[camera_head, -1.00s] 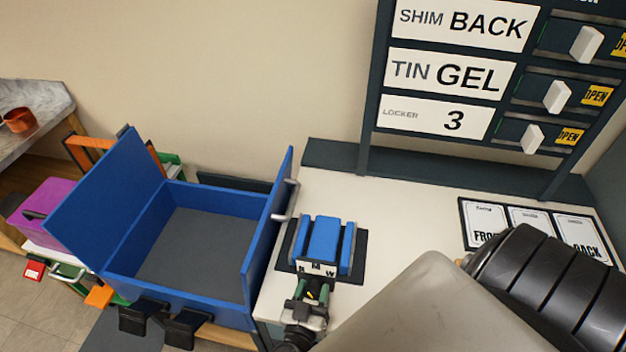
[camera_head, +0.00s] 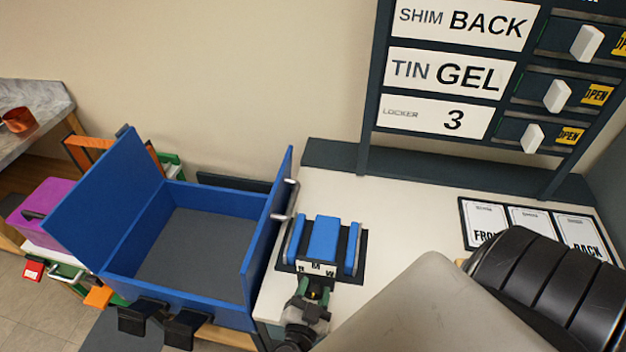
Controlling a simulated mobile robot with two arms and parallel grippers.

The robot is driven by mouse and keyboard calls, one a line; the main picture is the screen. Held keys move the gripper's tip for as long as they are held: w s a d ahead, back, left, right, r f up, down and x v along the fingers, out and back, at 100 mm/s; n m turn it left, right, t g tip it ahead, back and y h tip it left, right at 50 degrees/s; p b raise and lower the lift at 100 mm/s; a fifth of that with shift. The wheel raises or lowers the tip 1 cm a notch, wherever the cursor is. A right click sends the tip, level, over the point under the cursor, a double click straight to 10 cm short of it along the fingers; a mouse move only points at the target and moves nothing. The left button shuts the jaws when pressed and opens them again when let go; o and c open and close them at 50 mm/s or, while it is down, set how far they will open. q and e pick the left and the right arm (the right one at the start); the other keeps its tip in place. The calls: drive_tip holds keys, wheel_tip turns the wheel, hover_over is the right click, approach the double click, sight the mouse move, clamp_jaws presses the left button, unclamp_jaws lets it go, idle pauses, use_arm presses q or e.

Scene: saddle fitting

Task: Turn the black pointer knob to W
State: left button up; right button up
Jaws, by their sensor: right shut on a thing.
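The blue saddle-shaped fixture (camera_head: 325,240) stands on a dark base on the white worktop, with a white front plate (camera_head: 316,268) lettered M in the middle and W at its right; a letter at the left is hard to read. My right gripper (camera_head: 313,291) is at the front of this plate, below the M, shut on the black pointer knob. The gripper hides most of the knob; a small yellow mark shows between the fingers, and I cannot tell surely which letter it points to. My left gripper is not in view.
An open blue box (camera_head: 200,245) stands left of the fixture, its near-right wall close by. A dark rack with labels (camera_head: 445,75) and white handles rises behind right. A card board (camera_head: 530,228) lies at the right. My arm covers the lower right.

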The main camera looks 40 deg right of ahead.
drive_tip(key=shift+m, duration=0.3)
drive_tip(key=o, duration=0.9)
drive_tip(key=shift+a, duration=0.1)
